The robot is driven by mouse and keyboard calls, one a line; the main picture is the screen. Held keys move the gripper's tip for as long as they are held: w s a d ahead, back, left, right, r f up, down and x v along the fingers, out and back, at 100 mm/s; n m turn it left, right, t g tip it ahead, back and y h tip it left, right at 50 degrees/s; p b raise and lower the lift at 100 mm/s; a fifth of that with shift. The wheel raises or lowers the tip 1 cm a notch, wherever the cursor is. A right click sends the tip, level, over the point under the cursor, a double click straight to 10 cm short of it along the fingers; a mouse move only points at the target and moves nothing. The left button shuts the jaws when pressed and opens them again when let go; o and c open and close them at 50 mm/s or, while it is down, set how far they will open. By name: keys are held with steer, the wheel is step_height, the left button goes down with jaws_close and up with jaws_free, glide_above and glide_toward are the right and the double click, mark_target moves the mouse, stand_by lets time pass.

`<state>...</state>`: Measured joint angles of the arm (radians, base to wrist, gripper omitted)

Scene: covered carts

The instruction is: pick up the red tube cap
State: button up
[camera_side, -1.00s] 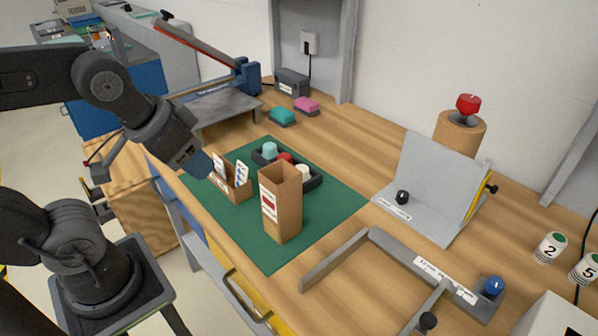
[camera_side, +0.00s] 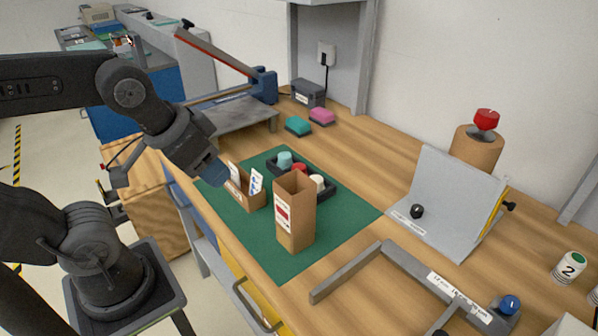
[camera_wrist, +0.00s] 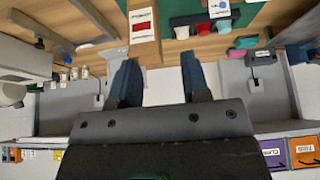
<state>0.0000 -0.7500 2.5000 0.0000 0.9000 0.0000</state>
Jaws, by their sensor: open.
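The red tube cap (camera_side: 299,168) sits between a teal cap (camera_side: 285,159) and a cream cap (camera_side: 317,181) in a dark tray (camera_side: 329,190) on the green mat. Its lower part is hidden behind a tall cardboard box (camera_side: 295,215). My gripper (camera_side: 214,178) is up and left of the tray, above the mat's left edge, apart from the cap. In the wrist view my gripper's two blue fingers (camera_wrist: 158,78) are spread with nothing between them; the red cap (camera_wrist: 182,32) shows small beyond them, near the tall box (camera_wrist: 144,28).
A low cardboard box with white cards (camera_side: 246,190) stands between my gripper and the tray. Teal (camera_side: 298,125) and pink (camera_side: 321,116) blocks lie behind. A grey metal platform (camera_side: 240,115) is at back left, a grey angled plate (camera_side: 450,195) at right.

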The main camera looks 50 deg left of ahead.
stand_by(0.3)
steer(key=o, duration=0.5)
steer(key=m+g, duration=0.6)
steer(key=m, duration=1.2)
glide_above(299, 166)
step_height(299, 166, down, 4)
step_height(299, 166, down, 9)
steer(key=shift+s+r, duration=0.15)
steer(key=shift+w+a+f, duration=0.1)
steer(key=shift+f, duration=1.25)
steer(key=shift+w+f, duration=0.1)
steer(key=shift+f, duration=1.2)
